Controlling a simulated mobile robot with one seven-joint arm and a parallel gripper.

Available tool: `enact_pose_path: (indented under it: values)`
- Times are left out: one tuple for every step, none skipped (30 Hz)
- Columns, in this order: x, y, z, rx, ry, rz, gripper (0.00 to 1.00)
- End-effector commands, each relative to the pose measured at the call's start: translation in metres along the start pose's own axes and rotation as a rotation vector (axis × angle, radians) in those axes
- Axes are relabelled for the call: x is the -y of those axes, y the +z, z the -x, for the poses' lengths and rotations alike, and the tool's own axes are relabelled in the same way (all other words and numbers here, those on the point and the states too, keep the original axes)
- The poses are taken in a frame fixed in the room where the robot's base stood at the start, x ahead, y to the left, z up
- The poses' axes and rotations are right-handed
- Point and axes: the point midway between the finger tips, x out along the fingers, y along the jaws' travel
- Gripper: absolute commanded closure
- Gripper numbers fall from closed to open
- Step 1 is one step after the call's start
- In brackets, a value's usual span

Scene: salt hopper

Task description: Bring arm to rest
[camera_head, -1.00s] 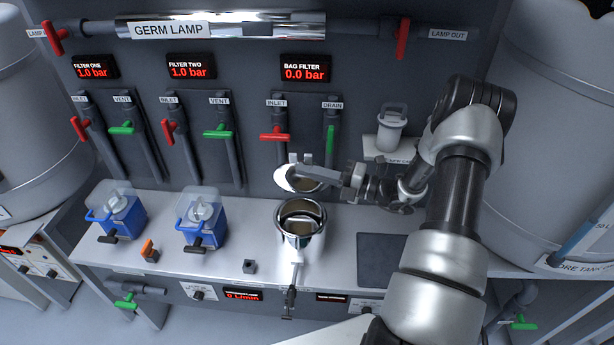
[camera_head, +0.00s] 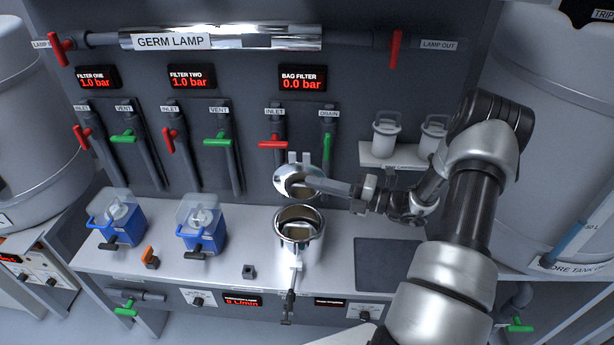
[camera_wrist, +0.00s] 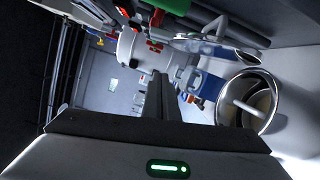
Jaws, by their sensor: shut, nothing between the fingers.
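My gripper (camera_head: 338,188) is shut and empty. In the head view it reaches left over the bench, its tips beside the raised round lid (camera_head: 297,181) of the bag filter; whether they touch is hard to tell. The bag filter housing (camera_head: 300,243) is a shiny metal pot with its mouth open, standing below the gripper. In the wrist view my closed fingers (camera_wrist: 157,92) point away over the bench. The housing's round rim (camera_wrist: 267,105) shows to their right, with the lid's edge (camera_wrist: 240,52) above it.
Two blue filter units (camera_head: 120,219) (camera_head: 202,222) stand on the left of the bench. Red and green valve handles (camera_head: 272,144) line the panel behind. A shelf with two white canisters (camera_head: 387,136) is at the back right. A dark mat (camera_head: 389,264) lies bare on the bench.

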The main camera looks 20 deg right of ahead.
Motion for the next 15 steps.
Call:
enact_pose_path:
  values:
    - [0.002, 0.0, 0.012, 0.002, 0.0, 0.0, 1.0]
    - [0.002, 0.0, 0.019, 0.002, -0.001, -0.001, 1.0]
    - [0.002, 0.0, 0.027, 0.002, 0.0, -0.001, 1.0]
    - [0.002, 0.0, 0.033, 0.001, 0.0, -0.001, 1.0]
    - [0.001, 0.0, 0.038, 0.001, 0.0, -0.001, 1.0]
    - [0.001, 0.0, 0.044, 0.001, 0.0, -0.001, 1.0]
    - [0.001, -0.001, 0.049, 0.0, 0.001, -0.001, 1.0]
    - [0.0, -0.001, 0.052, -0.001, 0.001, -0.001, 1.0]
    - [0.0, 0.0, 0.057, 0.0, 0.002, -0.001, 1.0]
    - [0.0, 0.0, 0.059, 0.0, 0.002, -0.001, 1.0]
    - [0.0, 0.0, 0.061, 0.0, 0.001, -0.001, 1.0]
    - [0.0, -0.001, 0.064, -0.001, 0.001, -0.002, 1.0]
    - [-0.001, -0.001, 0.065, -0.002, 0.001, -0.002, 1.0]
    - [-0.001, -0.001, 0.066, -0.002, 0.001, -0.002, 1.0]
    - [-0.001, -0.001, 0.066, -0.003, 0.001, -0.002, 1.0]
